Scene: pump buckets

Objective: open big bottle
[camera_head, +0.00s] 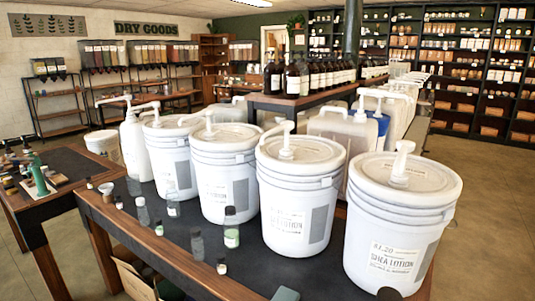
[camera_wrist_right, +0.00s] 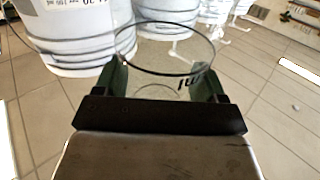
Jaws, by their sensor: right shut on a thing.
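In the right wrist view, my right gripper (camera_wrist_right: 163,80) has its two dark green fingers shut on a clear, round bottle or jar (camera_wrist_right: 190,78). Its circular rim or base faces the camera, and dark lettering shows through it. I cannot tell whether it has a lid. In the head view, clear bottles stand along the table's near edge: one with a dark cap and green-white label (camera_head: 232,230), one farther back (camera_head: 172,200), and others. My left gripper is not in view.
Large white pump buckets (camera_head: 288,210) line the dark table (camera_head: 165,262), the nearest (camera_head: 400,225) at right. Small containers (camera_head: 222,267) stand along the front edge. A side table (camera_head: 65,165) with small items is at left. Tiled floor is open at right.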

